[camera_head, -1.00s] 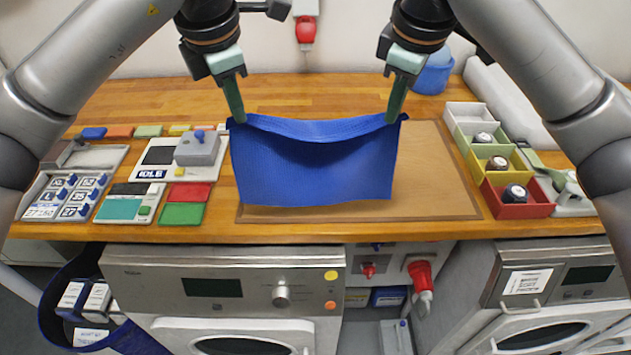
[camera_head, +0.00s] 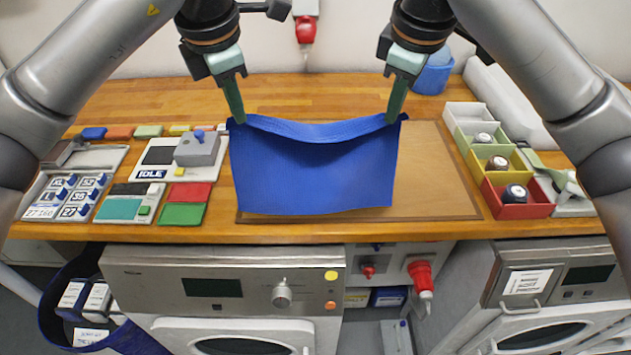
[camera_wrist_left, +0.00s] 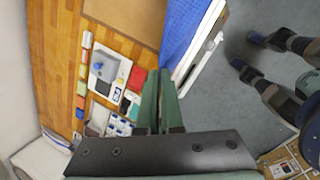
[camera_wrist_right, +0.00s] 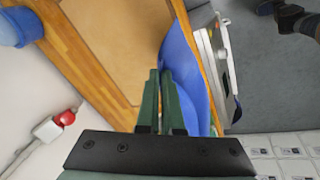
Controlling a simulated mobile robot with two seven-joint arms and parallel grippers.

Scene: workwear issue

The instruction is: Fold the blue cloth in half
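The blue cloth (camera_head: 310,175) hangs from both grippers above the brown mat (camera_head: 435,180), its upper edge sagging between them and its lower edge near the mat's front. I cannot tell whether the lower edge touches the mat. My left gripper (camera_head: 240,118) is shut on the cloth's upper left corner. My right gripper (camera_head: 392,118) is shut on the upper right corner. The cloth also shows beside the fingers in the left wrist view (camera_wrist_left: 178,35) and in the right wrist view (camera_wrist_right: 185,70). The cloth hides the mat's left part.
On the right stand small bins (camera_head: 515,205) holding round items. On the left are a device marked IDLE (camera_head: 160,160), red and green pads (camera_head: 185,205) and a tray of number tags (camera_head: 68,195). A blue container (camera_head: 433,75) stands at the back. Bare wood lies behind the cloth.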

